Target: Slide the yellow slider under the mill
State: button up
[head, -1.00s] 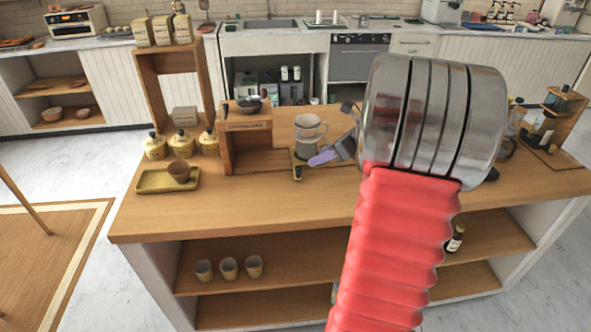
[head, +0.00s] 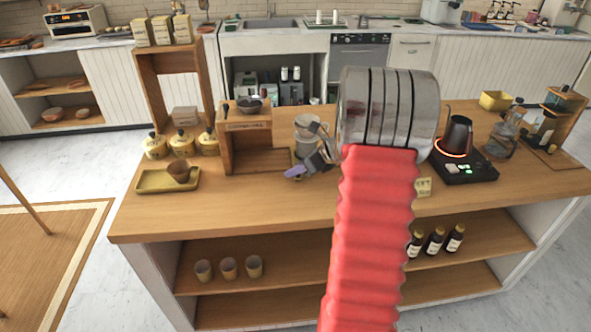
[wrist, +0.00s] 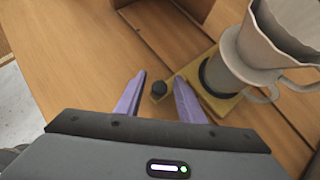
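The yellow slider (wrist: 224,104) is a flat plate with a black knob (wrist: 159,89) at its near end. A dripper on a server (wrist: 236,62) stands on it. The wooden mill (head: 247,126) has an open bay below and is left of the slider in the head view. Its lower edge shows at the top of the wrist view (wrist: 190,8). My gripper (wrist: 160,76) is open, with its purple fingers on either side of the knob and gaps showing. In the head view my gripper (head: 296,172) hides most of the slider.
A yellow tray with a brown cup (head: 150,185) and several lidded jars (head: 181,145) stand left of the mill. The counter front before the mill is clear.

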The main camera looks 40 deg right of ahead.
grip_shut()
dwell(0.5)
